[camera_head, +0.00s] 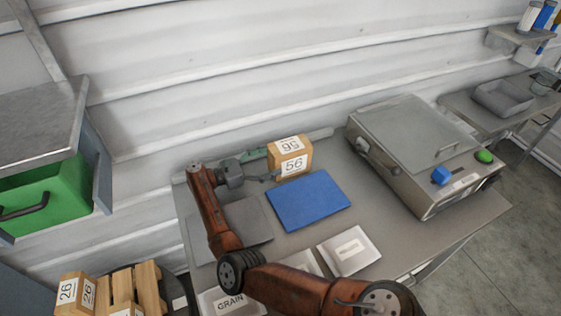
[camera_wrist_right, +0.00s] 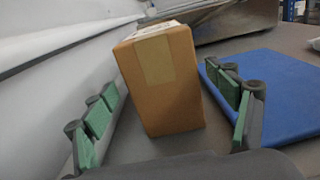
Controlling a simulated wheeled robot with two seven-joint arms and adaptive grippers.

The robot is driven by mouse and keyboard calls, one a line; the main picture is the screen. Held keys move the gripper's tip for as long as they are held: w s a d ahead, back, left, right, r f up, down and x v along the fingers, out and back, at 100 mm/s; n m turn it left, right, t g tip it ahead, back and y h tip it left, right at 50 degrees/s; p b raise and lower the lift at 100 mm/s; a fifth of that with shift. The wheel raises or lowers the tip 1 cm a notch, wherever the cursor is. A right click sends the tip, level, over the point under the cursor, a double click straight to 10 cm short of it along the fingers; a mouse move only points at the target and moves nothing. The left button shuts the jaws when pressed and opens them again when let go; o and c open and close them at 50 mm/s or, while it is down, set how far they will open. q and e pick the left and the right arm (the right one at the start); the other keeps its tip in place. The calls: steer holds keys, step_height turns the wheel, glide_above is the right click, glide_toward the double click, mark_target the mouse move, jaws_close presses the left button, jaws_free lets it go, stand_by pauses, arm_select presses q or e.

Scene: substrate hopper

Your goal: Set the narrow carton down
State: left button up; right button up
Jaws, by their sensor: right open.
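The narrow carton (camera_head: 292,165), a brown box with white labels reading 56, stands upright near the back edge of the grey table, just behind the blue mat (camera_head: 308,199). In the wrist view the carton (camera_wrist_right: 160,85) shows its plain side with a tape strip. My right gripper (camera_head: 261,167) is open at the carton's left in the head view. In the wrist view its green-padded fingers lie apart on both sides of the carton, with visible gaps. The carton's underside is hidden. My left gripper is not in view.
A grey mat (camera_head: 244,222) lies left of the blue mat. White trays (camera_head: 349,250) are at the front. A metal lidded machine (camera_head: 415,150) stands at the right. The wall runs close behind the carton. Cartons marked 26 (camera_head: 76,291) and a green bin (camera_head: 50,197) are at the left.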

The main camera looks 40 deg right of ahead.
mark_target(289, 154)
steer(key=p+x, duration=0.1)
steer(key=x, duration=0.6)
steer(key=shift+s+p, duration=0.15)
steer(key=shift+p, duration=0.15)
steer(key=shift+d+f, duration=0.1)
steer(key=shift+d, duration=0.2)
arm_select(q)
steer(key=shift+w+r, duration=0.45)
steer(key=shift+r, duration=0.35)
arm_select(e)
steer(key=shift+c, duration=0.2)
steer(key=c, duration=1.6)
steer(key=shift+c, duration=1.3)
